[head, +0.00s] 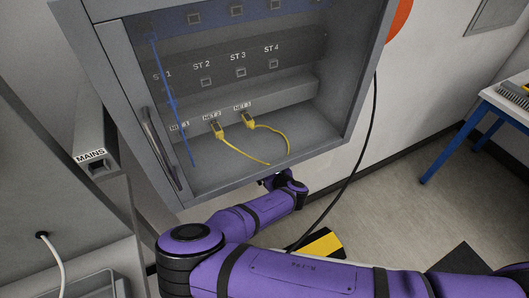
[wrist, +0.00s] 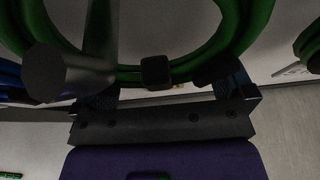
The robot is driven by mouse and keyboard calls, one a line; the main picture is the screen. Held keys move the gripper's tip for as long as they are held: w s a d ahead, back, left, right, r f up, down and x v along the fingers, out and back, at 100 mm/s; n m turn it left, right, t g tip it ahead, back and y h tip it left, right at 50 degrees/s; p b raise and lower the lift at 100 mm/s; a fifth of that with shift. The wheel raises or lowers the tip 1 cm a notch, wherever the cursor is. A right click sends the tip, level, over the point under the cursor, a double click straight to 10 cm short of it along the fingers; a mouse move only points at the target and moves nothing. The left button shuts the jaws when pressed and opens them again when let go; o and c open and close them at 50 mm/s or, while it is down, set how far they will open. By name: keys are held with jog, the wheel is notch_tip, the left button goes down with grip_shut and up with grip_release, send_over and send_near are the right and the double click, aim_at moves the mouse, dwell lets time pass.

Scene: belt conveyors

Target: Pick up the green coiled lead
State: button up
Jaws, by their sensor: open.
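The green coiled lead (wrist: 252,25) fills the upper part of the wrist view, very close to the camera. A small black band (wrist: 156,72) wraps its lower loop. My gripper (wrist: 162,90) is open, with its two fingers apart at the coil's lower edge, left and right of the band. I cannot tell whether the fingers touch the coil. A grey round peg (wrist: 70,72) with a thick end stands at the left, in front of part of the coil. In the head view my gripper (head: 279,181) is partly hidden below the cabinet; the green lead does not show there.
A grey open cabinet (head: 368,75) with labelled ports and yellow leads (head: 232,148) stands above my arm. A blue lead (head: 172,95) hangs at its left. In the wrist view, blue strands (wrist: 10,75) lie left and another green loop (wrist: 310,45) right.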

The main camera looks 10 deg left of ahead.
jog(key=shift+w+a, duration=0.1)
jog(key=c, duration=1.1)
jog(key=shift+o, duration=0.2)
